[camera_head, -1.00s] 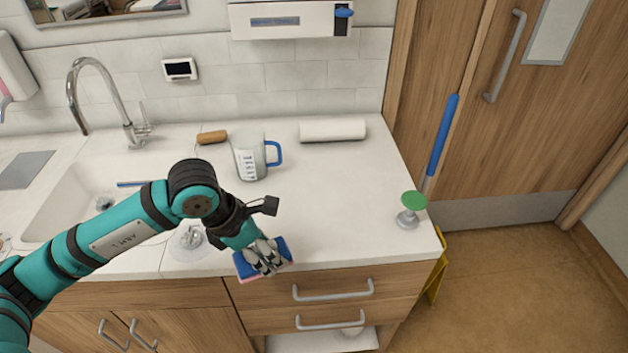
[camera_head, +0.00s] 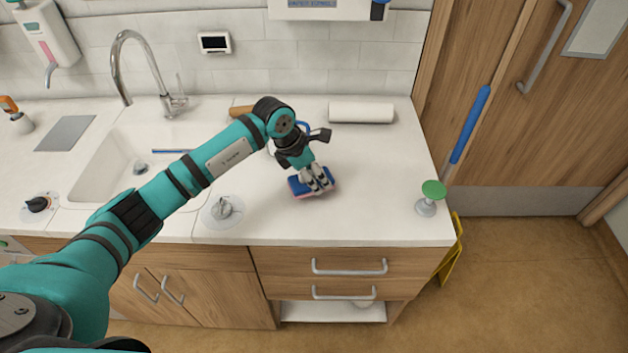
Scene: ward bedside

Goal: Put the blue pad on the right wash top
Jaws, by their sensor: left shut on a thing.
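The blue pad (camera_head: 299,187), with a pink underside, is in my left gripper (camera_head: 319,184), which is shut on it from above. The pad is over the right wash top (camera_head: 380,205), the white counter to the right of the sink. It lies low over the middle part of this top; I cannot tell whether it touches the surface. My left arm comes across the sink and partly hides the back of the counter. My right gripper is not in view.
A white roll (camera_head: 361,112) lies at the back. A green-topped stand (camera_head: 430,196) is near the right edge. A clear knob fitting (camera_head: 223,208) is left of the pad. The measuring jug is mostly hidden behind my arm.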

